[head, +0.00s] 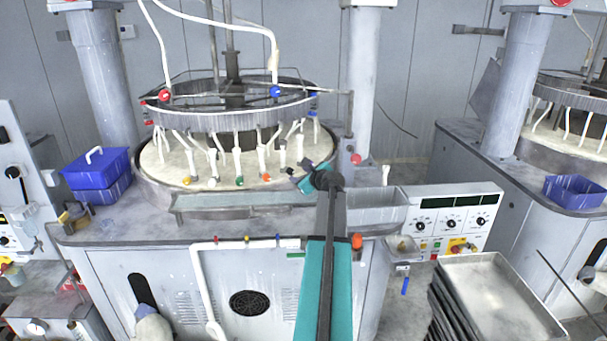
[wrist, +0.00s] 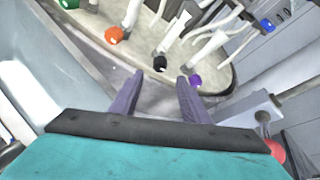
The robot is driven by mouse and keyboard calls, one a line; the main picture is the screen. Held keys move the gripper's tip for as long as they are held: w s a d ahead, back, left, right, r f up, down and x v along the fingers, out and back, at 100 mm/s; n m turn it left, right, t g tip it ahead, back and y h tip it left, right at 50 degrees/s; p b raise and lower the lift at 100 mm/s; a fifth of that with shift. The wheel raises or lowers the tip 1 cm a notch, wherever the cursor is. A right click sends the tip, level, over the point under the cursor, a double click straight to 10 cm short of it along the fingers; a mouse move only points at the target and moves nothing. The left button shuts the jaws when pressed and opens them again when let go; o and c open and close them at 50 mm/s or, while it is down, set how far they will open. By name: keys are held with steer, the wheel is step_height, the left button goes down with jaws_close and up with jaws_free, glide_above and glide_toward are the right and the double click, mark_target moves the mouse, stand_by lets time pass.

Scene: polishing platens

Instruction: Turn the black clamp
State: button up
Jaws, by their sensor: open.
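The black clamp (wrist: 160,63) is a small dark knob on the lower end of a white fitting above the pale platen, in the wrist view. My gripper (wrist: 161,77) is open, with its two purple-grey fingers pointing at the platen. The black clamp shows between and just beyond the fingertips, with no visible contact. An orange clamp (wrist: 114,35) is to its left and a purple clamp (wrist: 195,80) is close to the right fingertip. In the head view my gripper (head: 293,173) is at the platen's front right edge, where the black clamp is hard to make out.
The round platen (head: 155,165) carries a ring frame (head: 180,118) with several hanging white fittings. A metal trough (head: 225,207) runs along its front. A blue bin (head: 95,175) stands at left. A red-knobbed post (wrist: 275,150) is close to my gripper's right side.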

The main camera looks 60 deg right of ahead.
steer(key=shift+s+a+r, duration=0.25)
steer(key=shift+s+a, duration=0.2)
stand_by(0.3)
